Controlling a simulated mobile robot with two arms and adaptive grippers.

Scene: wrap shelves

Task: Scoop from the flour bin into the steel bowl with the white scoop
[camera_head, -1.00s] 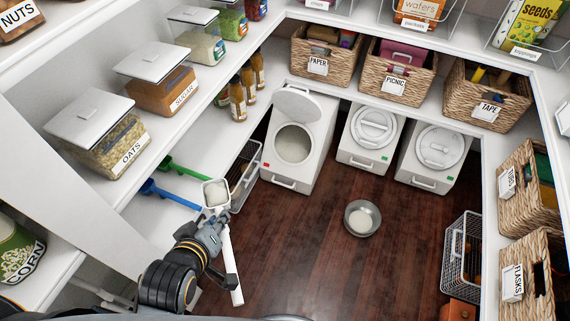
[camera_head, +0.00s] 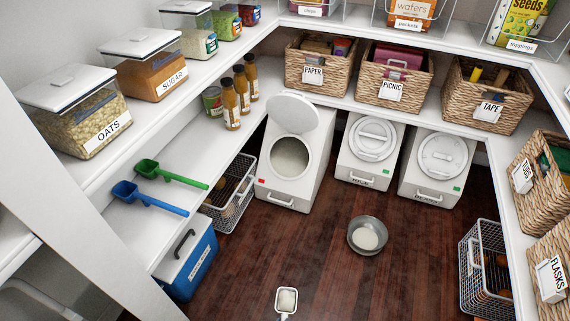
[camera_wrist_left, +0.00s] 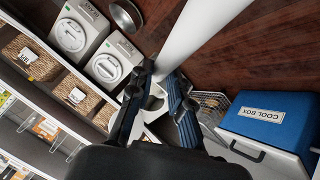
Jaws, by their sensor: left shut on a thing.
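The white scoop (camera_head: 287,299) shows at the bottom of the head view with white flour in its cup. My left gripper (camera_wrist_left: 160,98) is shut on its white handle (camera_wrist_left: 207,35) in the left wrist view; the gripper is outside the head view. The steel bowl (camera_head: 352,231) stands on the floor with some white flour in it, up and right of the scoop and apart from it. It also shows in the wrist view (camera_wrist_left: 125,16). The flour bin (camera_head: 268,194) stands at the back with its round lid raised and pale flour inside. My right gripper is not in view.
Two closed white bins (camera_head: 369,139) (camera_head: 441,156) stand right of the flour bin. A blue cool box (camera_head: 190,263) and wire basket (camera_head: 230,190) are at left, below green (camera_head: 170,174) and blue (camera_head: 150,198) scoops. Another wire basket (camera_head: 485,275) is at right.

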